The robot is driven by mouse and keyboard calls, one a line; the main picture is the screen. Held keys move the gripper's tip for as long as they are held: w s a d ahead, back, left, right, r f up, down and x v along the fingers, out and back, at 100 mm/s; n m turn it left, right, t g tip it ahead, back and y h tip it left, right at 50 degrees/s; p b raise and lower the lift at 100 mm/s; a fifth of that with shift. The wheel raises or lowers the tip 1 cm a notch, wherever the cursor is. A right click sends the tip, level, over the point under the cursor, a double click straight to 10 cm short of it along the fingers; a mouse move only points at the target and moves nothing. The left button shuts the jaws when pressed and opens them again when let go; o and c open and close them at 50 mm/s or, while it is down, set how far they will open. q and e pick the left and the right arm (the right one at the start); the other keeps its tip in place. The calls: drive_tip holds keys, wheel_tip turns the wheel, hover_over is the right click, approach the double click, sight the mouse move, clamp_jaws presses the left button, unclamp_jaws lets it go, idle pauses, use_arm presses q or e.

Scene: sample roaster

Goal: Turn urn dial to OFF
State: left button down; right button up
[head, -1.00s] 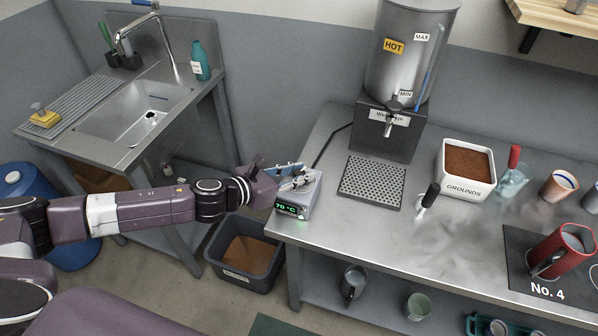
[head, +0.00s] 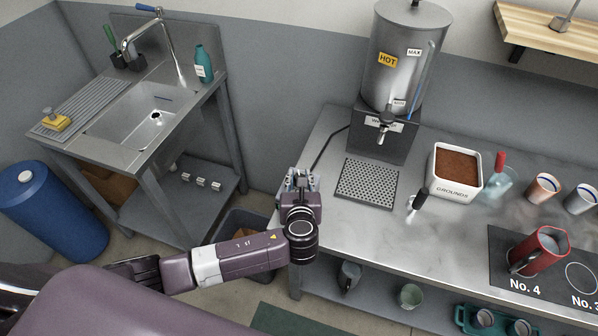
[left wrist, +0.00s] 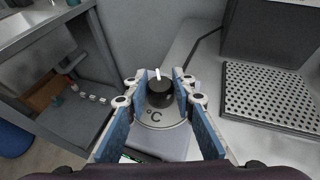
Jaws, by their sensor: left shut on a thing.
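The urn dial (left wrist: 160,93) is a black knob with a white pointer mark, seen in the left wrist view on a pale control box (left wrist: 165,143) with "°C" printed on it. The pointer faces up, away from the printing. My left gripper (left wrist: 160,84) has its blue-padded fingers on either side of the dial and is shut on it. In the head view my left gripper (head: 300,178) covers the dial and most of the box at the table's left corner. The steel urn (head: 400,65), labelled HOT, stands behind to the right. My right gripper is out of view.
A perforated drip tray (head: 367,181) lies right of my left gripper. A black-handled tool (head: 417,201), a grounds box (head: 455,172) and a red mug (head: 540,252) are further right. A bin (head: 240,232) stands below, and a sink (head: 135,120) is at left.

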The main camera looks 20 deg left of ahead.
use_arm(q)
drive_tip(key=n+g+y, duration=0.1)
drive_tip(key=n+y, duration=0.2)
drive_tip(key=shift+d+g+p, duration=0.1)
drive_tip(key=shift+g+p, duration=0.2)
drive_tip(key=shift+n+g+y, duration=0.6)
drive_tip(key=shift+n+y, duration=0.3)
drive_tip(key=shift+f+n+g+y+b, duration=0.1)
drive_tip(key=shift+n+g+y+b, duration=0.7)
drive_tip(key=shift+n+g+y, duration=0.3)
drive_tip(key=shift+n+g+y+b, duration=0.6)
drive_tip(key=shift+n+g+b, duration=0.3)
drive_tip(key=shift+n+g, duration=0.3)
drive_tip(key=shift+a, duration=0.2)
drive_tip(key=c, duration=1.6)
unclamp_jaws()
drive_tip(key=shift+a, duration=0.1)
